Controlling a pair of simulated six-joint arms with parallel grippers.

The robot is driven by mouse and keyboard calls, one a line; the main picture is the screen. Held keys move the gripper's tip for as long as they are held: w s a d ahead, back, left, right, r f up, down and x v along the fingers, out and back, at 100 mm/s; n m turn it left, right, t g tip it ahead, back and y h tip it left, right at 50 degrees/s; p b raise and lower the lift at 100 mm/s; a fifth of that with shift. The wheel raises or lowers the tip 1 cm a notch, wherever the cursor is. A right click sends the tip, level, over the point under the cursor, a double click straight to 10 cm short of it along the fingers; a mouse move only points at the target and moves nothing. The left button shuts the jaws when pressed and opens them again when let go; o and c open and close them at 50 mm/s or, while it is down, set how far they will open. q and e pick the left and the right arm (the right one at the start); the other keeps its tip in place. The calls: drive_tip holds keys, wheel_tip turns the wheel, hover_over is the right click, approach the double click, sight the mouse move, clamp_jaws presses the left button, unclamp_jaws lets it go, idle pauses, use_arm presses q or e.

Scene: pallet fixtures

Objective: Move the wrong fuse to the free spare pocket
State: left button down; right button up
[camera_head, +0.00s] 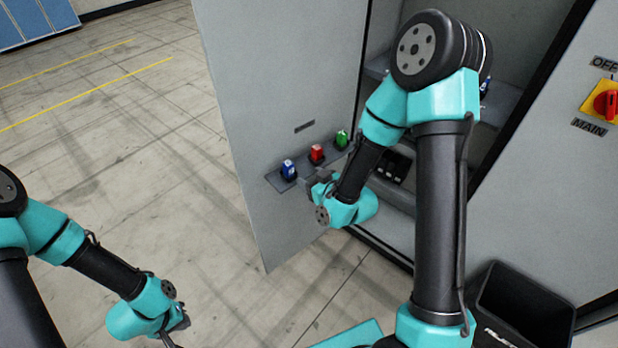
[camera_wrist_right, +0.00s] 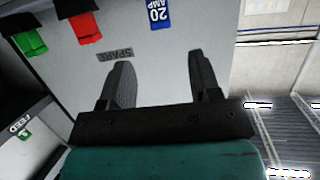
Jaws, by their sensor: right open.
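A blue fuse (camera_head: 288,170), a red fuse (camera_head: 317,154) and a green fuse (camera_head: 342,139) stand in a row on a small ledge (camera_head: 273,181) on the cabinet door. In the right wrist view, the blue fuse (camera_wrist_right: 161,14) reads 20 AMP, beside the red fuse (camera_wrist_right: 86,28) and green fuse (camera_wrist_right: 30,44). My right gripper (camera_wrist_right: 165,80) is open and empty, its fingers pointing toward the door near the SPARE label (camera_wrist_right: 115,54), apart from the blue fuse. My left gripper (camera_head: 179,328) hangs low at left; its fingers are unclear. I cannot tell which pocket is free.
Inside the cabinet is another blue fuse (camera_head: 484,87), mostly behind my right arm, and a dark block (camera_head: 391,166). A FEED label (camera_wrist_right: 19,125) shows in the wrist view. A black bin (camera_head: 525,305) stands at lower right. The red main switch (camera_head: 606,103) is at right.

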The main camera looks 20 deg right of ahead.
idle(0.3)
drive_tip(key=s+a+f+m+g, duration=0.1)
drive_tip(key=s+f+m+g, duration=0.4)
drive_tip(key=s+f+g, duration=0.8)
drive_tip(key=s+f, duration=0.4)
drive_tip(key=f, duration=0.4)
drive_tip(key=shift+s+f, duration=0.3)
drive_tip(key=shift+f, duration=0.1)
